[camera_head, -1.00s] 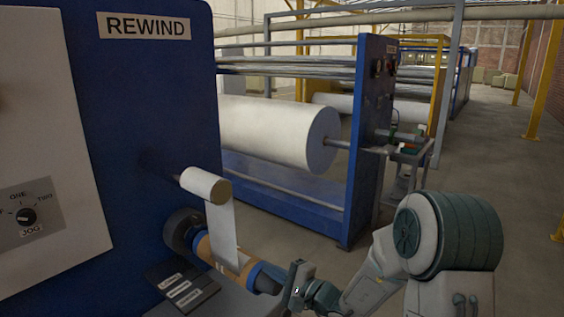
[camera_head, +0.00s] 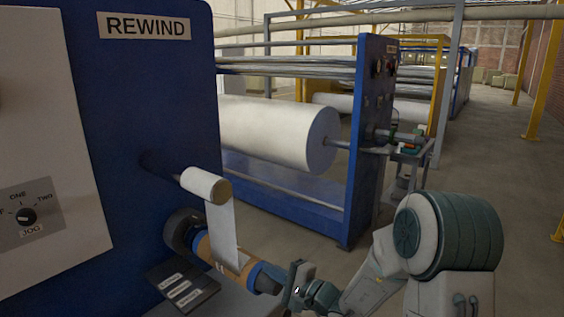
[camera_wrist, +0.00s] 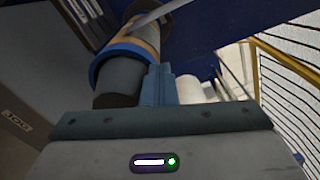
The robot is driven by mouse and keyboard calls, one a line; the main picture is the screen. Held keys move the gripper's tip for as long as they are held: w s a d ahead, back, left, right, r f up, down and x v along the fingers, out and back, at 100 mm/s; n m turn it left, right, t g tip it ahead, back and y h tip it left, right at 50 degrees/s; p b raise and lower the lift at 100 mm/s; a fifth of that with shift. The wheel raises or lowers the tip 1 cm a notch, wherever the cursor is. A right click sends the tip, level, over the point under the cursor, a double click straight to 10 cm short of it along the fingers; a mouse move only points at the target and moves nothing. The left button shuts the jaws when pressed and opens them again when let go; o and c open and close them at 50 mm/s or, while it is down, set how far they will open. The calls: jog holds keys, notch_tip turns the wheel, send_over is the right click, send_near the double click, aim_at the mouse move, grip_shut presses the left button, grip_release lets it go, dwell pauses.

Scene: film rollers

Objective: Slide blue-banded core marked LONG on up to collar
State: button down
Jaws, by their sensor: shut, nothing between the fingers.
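The brown core with blue bands (camera_head: 258,275) sits around the rewind shaft, below the hanging white web. Its inner end is close to the dark collar (camera_head: 180,230); I cannot tell whether they touch. A small mark on the core is too small to read. In the wrist view, the core's blue end band (camera_wrist: 121,52) encircles the dark shaft (camera_wrist: 120,80), whose end sticks out towards me. My gripper (camera_wrist: 160,72) is shut and empty, its blue fingers beside the shaft at the core's near end. It also shows in the head view (camera_head: 296,278).
A white web hangs from a small roller (camera_head: 206,186) over the core. The blue REWIND panel (camera_head: 140,110) stands at left with a JOG knob (camera_head: 27,216). A labelled dark plate (camera_head: 182,288) is below the shaft. Open floor (camera_head: 480,160) lies to the right.

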jog(key=shift+a, duration=0.1)
dwell(0.3)
jog(key=shift+w+a+b, duration=0.1)
jog(key=shift+w+b, duration=0.05)
jog(key=shift+b, duration=0.15)
jog(key=shift+a, duration=0.1)
jog(key=shift+a+r, duration=0.15)
jog(key=shift+r, duration=0.1)
jog(key=shift+b, duration=0.3)
jog(key=shift+s+d+f, duration=0.1)
jog(key=shift+s+d, duration=0.3)
jog(key=shift+d, duration=0.1)
jog(key=b+v, duration=0.1)
jog(key=v, duration=0.5)
jog(key=shift+d+r, duration=0.3)
jog(key=shift+r, duration=0.05)
